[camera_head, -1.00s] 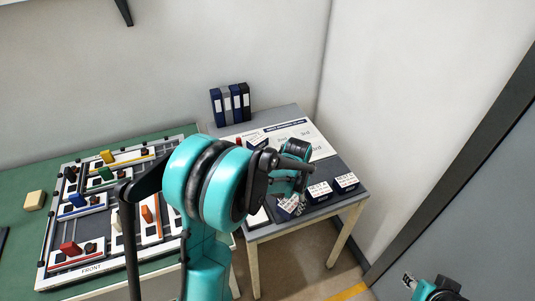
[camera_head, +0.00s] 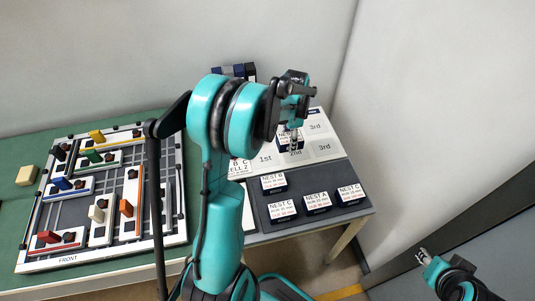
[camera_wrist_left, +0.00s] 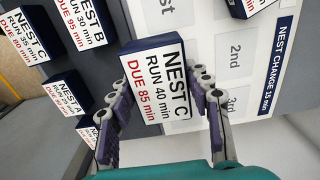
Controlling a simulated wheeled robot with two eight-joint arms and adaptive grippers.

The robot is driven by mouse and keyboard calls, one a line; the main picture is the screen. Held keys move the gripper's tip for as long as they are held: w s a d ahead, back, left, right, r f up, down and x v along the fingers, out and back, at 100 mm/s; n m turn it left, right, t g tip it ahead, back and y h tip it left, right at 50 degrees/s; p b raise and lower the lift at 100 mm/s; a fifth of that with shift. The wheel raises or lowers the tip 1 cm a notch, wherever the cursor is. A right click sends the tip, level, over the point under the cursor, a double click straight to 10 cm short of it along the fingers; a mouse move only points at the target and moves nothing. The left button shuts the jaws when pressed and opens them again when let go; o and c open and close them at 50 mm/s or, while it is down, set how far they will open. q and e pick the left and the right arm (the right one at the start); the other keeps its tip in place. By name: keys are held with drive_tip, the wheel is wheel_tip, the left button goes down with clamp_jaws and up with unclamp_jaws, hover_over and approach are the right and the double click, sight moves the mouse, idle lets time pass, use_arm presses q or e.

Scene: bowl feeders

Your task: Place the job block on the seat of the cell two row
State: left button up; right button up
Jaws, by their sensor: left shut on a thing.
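My left gripper (camera_head: 294,128) is shut on a dark blue block with a white label, NEST C, RUN 40 min, DUE 85 min (camera_wrist_left: 158,82). In the left wrist view the fingers (camera_wrist_left: 160,105) stand on both sides of it. The block hangs over the white sheet with seats marked 1st, 2nd, 3rd (camera_head: 325,147). In the head view it covers part of the 2nd column; the exact height is unclear. "CELL 2" (camera_head: 240,168) shows beside the near row's 1st seat (camera_head: 265,159). My right gripper (camera_head: 423,253) is at the lower right, away from the table.
Labelled blocks stand on the dark tray: NEST B (camera_head: 273,182), NEST C (camera_head: 282,210), NEST A (camera_head: 317,203) and another NEST C (camera_head: 350,194). Another block (camera_wrist_left: 245,7) sits on the sheet. The board with coloured pegs (camera_head: 70,259) is left. Binders (camera_head: 235,71) stand behind.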

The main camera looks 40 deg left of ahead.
use_arm(q)
drive_tip(key=b, duration=0.2)
hover_over(265, 159)
wheel_tip(265, 159, down, 5)
drive_tip(key=shift+w+f, duration=0.1)
drive_tip(key=shift+f, duration=0.1)
drive_tip(key=shift+f+b, duration=0.95)
drive_tip(key=shift+f, duration=1.05)
drive_tip(key=shift+f, duration=0.1)
drive_tip(key=o, duration=1.2)
drive_tip(key=shift+o, duration=0.2)
